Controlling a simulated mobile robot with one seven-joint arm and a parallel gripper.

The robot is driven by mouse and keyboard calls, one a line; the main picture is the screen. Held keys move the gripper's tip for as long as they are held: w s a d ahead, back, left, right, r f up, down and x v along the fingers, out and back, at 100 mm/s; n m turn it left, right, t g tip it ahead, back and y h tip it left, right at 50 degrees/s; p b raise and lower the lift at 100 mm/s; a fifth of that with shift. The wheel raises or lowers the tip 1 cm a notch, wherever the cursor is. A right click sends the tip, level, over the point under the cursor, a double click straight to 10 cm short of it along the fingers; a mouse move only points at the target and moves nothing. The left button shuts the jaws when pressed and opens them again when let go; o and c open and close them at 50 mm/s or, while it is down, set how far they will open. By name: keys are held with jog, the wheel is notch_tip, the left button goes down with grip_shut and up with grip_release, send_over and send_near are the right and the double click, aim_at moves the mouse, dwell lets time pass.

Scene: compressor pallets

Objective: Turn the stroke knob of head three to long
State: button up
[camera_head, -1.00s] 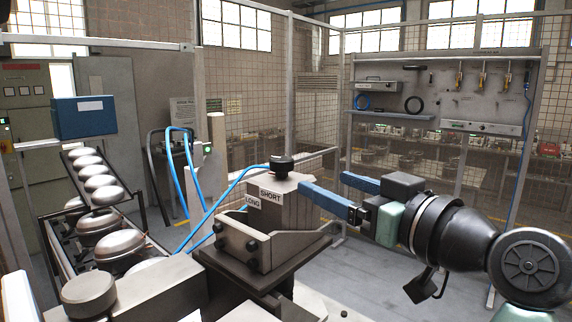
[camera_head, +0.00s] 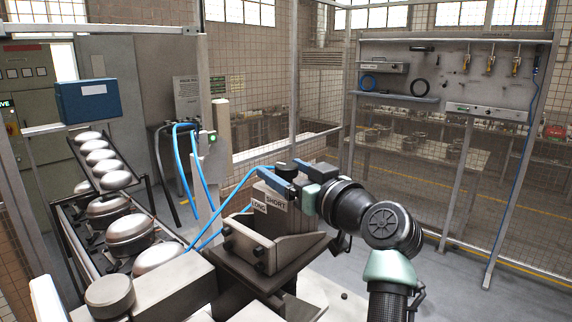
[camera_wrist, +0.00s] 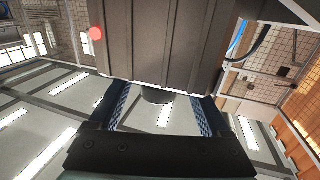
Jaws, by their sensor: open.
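The head with the stroke knob is a dark grey box (camera_head: 287,216) on a plate, with a LONG label (camera_head: 259,206) and a SHORT label (camera_head: 276,203) on adjoining faces. Its black round knob (camera_head: 284,166) sits on top, partly hidden by my gripper. My gripper (camera_head: 277,169) is open, its blue fingers reaching in from the right at knob height, one on each side of it. In the wrist view a dark round shape, apparently the knob (camera_wrist: 156,97), shows between the fingers, with no clear contact. Its pointing direction cannot be read.
A blue hose (camera_head: 222,208) runs up close to the left of the head. A grey round cap (camera_head: 110,291) stands on a block at the front left. Silver compressor domes (camera_head: 131,235) line a rack at the left. A tool board (camera_head: 455,80) stands behind, beyond clear floor.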

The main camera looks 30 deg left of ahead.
grip_shut()
dwell(0.4)
jog(key=shift+m+t, duration=0.3)
jog(key=shift+t, duration=0.1)
jog(key=shift+s+m+t+h, duration=0.1)
jog(key=shift+m+t+h, duration=0.7)
jog(key=shift+t, duration=0.3)
jog(key=m+t+h+p, duration=0.3)
jog(key=shift+a+r+t, duration=0.1)
jog(key=shift+t, duration=0.3)
jog(key=shift+m+t+h+p, duration=0.65)
jog(key=shift+m+t+h, duration=0.35)
jog(key=shift+h, duration=0.5)
jog(key=shift+m+h, duration=0.3)
